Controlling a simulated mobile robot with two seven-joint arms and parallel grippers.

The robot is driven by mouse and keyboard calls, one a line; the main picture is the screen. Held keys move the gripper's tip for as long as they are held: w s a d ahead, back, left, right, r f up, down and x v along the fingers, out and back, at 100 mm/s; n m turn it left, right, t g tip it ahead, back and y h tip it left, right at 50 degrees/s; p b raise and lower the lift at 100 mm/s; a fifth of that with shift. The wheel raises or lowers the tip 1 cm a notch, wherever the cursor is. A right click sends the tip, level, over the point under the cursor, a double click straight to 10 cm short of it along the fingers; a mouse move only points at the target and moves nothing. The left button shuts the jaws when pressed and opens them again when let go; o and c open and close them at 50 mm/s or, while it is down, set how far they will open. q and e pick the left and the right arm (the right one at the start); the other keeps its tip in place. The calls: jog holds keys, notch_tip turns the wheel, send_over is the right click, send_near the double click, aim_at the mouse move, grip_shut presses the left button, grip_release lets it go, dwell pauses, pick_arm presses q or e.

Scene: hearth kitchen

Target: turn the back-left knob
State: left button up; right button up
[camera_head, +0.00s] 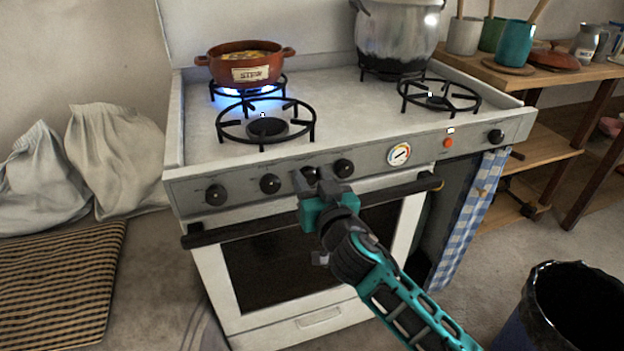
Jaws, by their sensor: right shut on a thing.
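The white stove has a front panel (235,183) with a row of black knobs. My right gripper (319,183) reaches up from the lower right and is shut on the third knob from the left (310,173), which its fingers partly hide. The first knob (215,195) and second knob (269,184) are to its left, and a fourth knob (343,168) is close on its right. Blue flame (250,91) burns at the back-left burner under a red-brown pot (245,64) labelled "STEW". I cannot read any knob markings. My left gripper is out of view.
The black oven handle (240,233) runs just below the knobs, behind my gripper. A steel pot (396,35) stands on the back-right burner. The front-left burner (266,126) is bare and unlit. A black bin (570,308) stands at the lower right.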

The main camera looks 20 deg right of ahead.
jog(key=shift+c, duration=1.4)
jog(key=shift+n, duration=0.3)
jog(key=shift+n+p, duration=0.3)
jog(key=shift+n, duration=0.2)
jog(key=n+p, duration=0.1)
jog(key=n, duration=0.2)
jog(key=shift+a+r+n, duration=0.1)
jog(key=shift+n, duration=0.2)
jog(key=n+p, duration=0.1)
jog(key=n, duration=0.3)
jog(key=shift+a+n+p, duration=0.15)
jog(key=shift+n+p, duration=0.3)
jog(key=shift+n, duration=1.75)
jog(key=shift+f, duration=0.2)
